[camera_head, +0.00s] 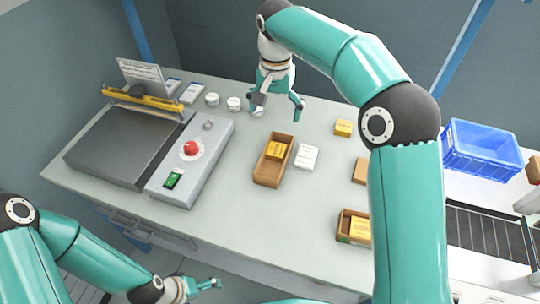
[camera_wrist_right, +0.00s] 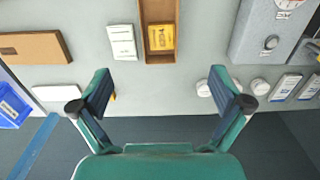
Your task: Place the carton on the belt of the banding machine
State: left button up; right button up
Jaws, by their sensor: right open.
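An open brown carton (camera_head: 272,172) stands on the bench with a yellow box (camera_head: 276,150) inside. It also shows at the top of the right wrist view (camera_wrist_right: 158,55). A second open brown carton (camera_head: 343,234) with a yellow box inside stands near the front edge, partly behind my right arm. A dark roller belt (camera_head: 478,232) lies at the right; I cannot tell how much of the banding machine shows. My right gripper (camera_head: 278,108) is open and empty above the back of the bench, behind the first carton. My left gripper (camera_head: 215,284) is low at the front, away from the cartons; its jaws are unclear.
A white booklet (camera_head: 306,157) lies beside the first carton. A grey machine with a red button (camera_head: 190,148) stands left. White jars (camera_head: 233,103) stand at the back. A small yellow box (camera_head: 343,127) and a blue crate (camera_head: 482,146) are to the right. The front middle is clear.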

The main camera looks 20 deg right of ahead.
notch_tip(320, 180, down, 2)
jog(key=w, duration=0.1)
send_over(274, 163)
jog(key=w, duration=0.1)
jog(key=f, duration=1)
jog(key=shift+w+d+f, duration=0.1)
jog(key=shift+d, duration=0.1)
jog(key=shift+s+a+f, duration=0.1)
jog(key=shift+s+f, duration=0.15)
jog(key=shift+f, duration=0.45)
jog(key=f, duration=0.3)
jog(key=shift+s+f+p, duration=0.2)
jog(key=shift+s+p, duration=0.15)
jog(key=shift+p, duration=0.05)
jog(key=shift+f, duration=0.5)
jog(key=shift+r, duration=0.1)
jog(key=c, duration=1.3)
pick_arm(q)
jog(key=shift+w+d+r, duration=0.1)
jog(key=shift+w, duration=0.3)
pick_arm(e)
jog(key=shift+w+r, duration=0.1)
jog(key=shift+r, duration=0.05)
